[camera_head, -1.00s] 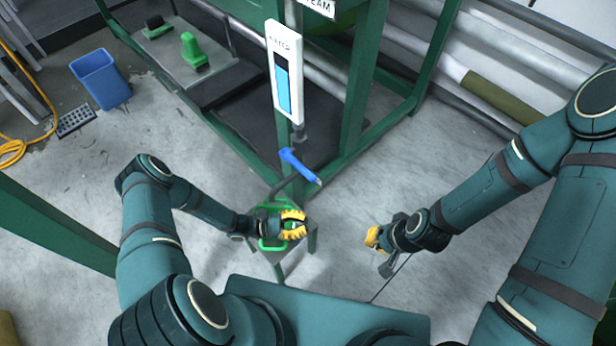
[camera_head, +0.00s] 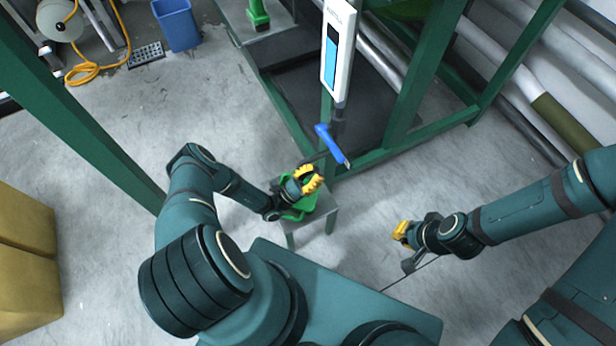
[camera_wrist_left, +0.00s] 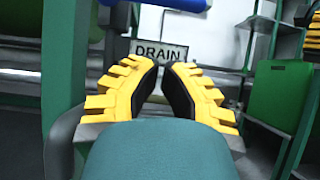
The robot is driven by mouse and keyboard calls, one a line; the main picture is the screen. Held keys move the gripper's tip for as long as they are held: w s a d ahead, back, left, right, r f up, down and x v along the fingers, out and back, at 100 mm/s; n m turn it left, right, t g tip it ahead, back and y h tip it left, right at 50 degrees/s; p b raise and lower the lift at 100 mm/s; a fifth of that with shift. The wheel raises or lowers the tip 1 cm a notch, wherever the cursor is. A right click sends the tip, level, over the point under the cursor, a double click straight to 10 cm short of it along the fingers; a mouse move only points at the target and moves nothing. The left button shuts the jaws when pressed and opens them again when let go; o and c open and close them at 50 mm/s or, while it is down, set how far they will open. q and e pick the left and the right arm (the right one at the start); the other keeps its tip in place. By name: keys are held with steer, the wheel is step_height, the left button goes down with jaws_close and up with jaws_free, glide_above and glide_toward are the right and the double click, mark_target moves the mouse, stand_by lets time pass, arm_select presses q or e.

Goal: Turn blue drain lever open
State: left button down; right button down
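The blue drain lever (camera_head: 331,143) sticks out from a dark pipe below the white level gauge, slanting down to the right in the head view. My left gripper (camera_head: 312,179), with yellow fingers, is just below and left of the lever, apparently apart from it. In the left wrist view, my left gripper (camera_wrist_left: 164,68) has a narrow gap between its black pads and holds nothing visible.
A small stool (camera_head: 318,215) with a green item (camera_head: 298,208) on it stands below my left gripper. The white level gauge (camera_head: 338,50) and green frame posts (camera_head: 425,75) rise by the lever. A blue bin (camera_head: 178,25) is at upper left. Floor right of the stool is clear.

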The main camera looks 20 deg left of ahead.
mark_target(333, 148)
arm_select(q)
steer(key=w+d+r, duration=0.2)
steer(key=w+r, duration=0.1)
steer(key=r, duration=0.3)
steer(key=shift+w+d+r+p, duration=0.25)
steer(key=shift+d+p, duration=0.15)
